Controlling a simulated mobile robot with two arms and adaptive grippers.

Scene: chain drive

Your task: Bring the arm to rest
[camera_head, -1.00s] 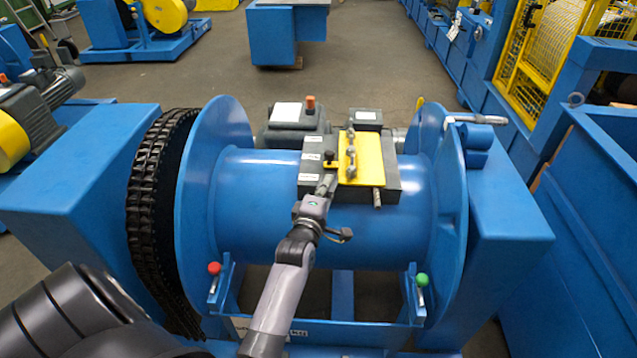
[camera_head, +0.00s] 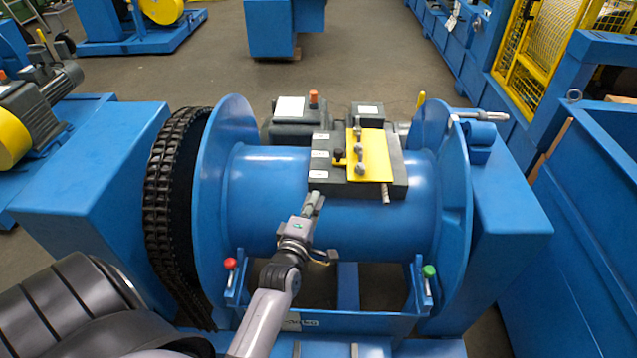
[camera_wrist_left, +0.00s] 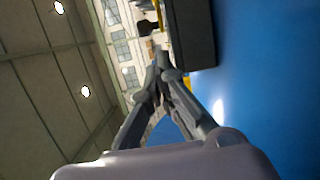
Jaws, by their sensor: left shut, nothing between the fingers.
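My left gripper (camera_head: 314,203) is in front of the blue drum (camera_head: 262,205), below and to the left of the dark box with the yellow plate. Its fingers are together and hold nothing. In the left wrist view the closed fingers (camera_wrist_left: 160,68) show against the blue drum surface on the right. My left arm (camera_head: 262,315) comes in from the bottom of the head view. My right gripper is not in view.
A dark box (camera_head: 330,182) with a yellow plate (camera_head: 376,160) sits on the drum. A black chain (camera_head: 160,210) runs round the left flange. A red knob (camera_head: 230,263) and a green knob (camera_head: 429,271) stand at the front. Open floor lies behind.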

